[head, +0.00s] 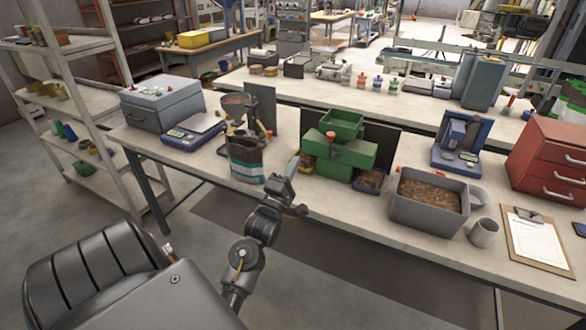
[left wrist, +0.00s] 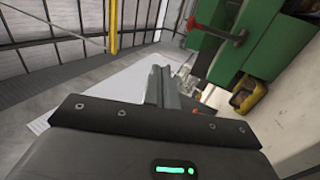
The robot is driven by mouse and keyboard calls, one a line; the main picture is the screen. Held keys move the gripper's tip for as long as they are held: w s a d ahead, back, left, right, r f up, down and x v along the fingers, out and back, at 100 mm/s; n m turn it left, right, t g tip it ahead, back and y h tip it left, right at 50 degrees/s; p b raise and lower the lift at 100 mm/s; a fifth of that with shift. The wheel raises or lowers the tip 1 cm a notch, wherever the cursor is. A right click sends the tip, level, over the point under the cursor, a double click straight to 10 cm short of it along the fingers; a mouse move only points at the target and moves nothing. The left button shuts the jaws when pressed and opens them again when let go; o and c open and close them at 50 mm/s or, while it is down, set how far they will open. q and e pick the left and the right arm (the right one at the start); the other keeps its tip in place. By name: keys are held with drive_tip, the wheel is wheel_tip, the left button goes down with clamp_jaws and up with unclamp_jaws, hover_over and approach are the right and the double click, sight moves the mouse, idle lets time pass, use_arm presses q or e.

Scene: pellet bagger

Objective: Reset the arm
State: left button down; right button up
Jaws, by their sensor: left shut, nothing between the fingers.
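My left arm comes in from the lower left in the head view, and its gripper (head: 290,185) is in front of the bench edge, between the bag and the green machine. The gripper is shut and empty; its closed fingers (left wrist: 162,86) also show in the left wrist view. The green pellet machine (head: 345,152) stands on the bench just beyond the gripper, and its green body and red handle (left wrist: 234,38) show at the upper right of the wrist view. My right gripper does not show.
The bench (head: 300,132) also holds a grey bin of brown pellets (head: 430,196), a grey mug (head: 484,232), a clipboard (head: 537,240), a blue press (head: 461,140), red drawers (head: 552,160), and a scale (head: 192,132) beside a grey box (head: 160,101). The floor in front is clear.

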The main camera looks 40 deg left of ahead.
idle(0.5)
use_arm(q)
drive_tip(key=w+d+f+m+g+h, duration=0.1)
drive_tip(key=d+f+m+g+h, duration=0.15)
drive_tip(key=f, duration=0.95)
drive_tip(key=w+d+f+m+g+h, duration=0.1)
drive_tip(key=d+f+m+g+h, duration=0.2)
drive_tip(key=f, duration=0.9)
drive_tip(key=s+d+f+m+g, duration=0.2)
drive_tip(key=s+d+f+m, duration=0.15)
drive_tip(key=f, duration=0.55)
drive_tip(key=s+d+f+m+g, duration=0.3)
drive_tip(key=s+d+f, duration=0.1)
drive_tip(key=f, duration=0.5)
drive_tip(key=s+d+f+m+g+h, duration=0.1)
drive_tip(key=s+d+f+m+g, duration=0.2)
drive_tip(key=s+f, duration=0.65)
drive_tip(key=s+d+f+m+g+h, duration=0.1)
drive_tip(key=s+d+f+m+g, duration=0.15)
drive_tip(key=s+f, duration=0.65)
drive_tip(key=s+f+m+g, duration=0.2)
drive_tip(key=s+m, duration=0.1)
drive_tip(key=s, duration=0.7)
drive_tip(key=s+f+m+g, duration=0.2)
drive_tip(key=s+m+g, duration=0.1)
drive_tip(key=s, duration=0.8)
drive_tip(key=shift+d+f+m, duration=0.25)
drive_tip(key=shift+f+m, duration=0.1)
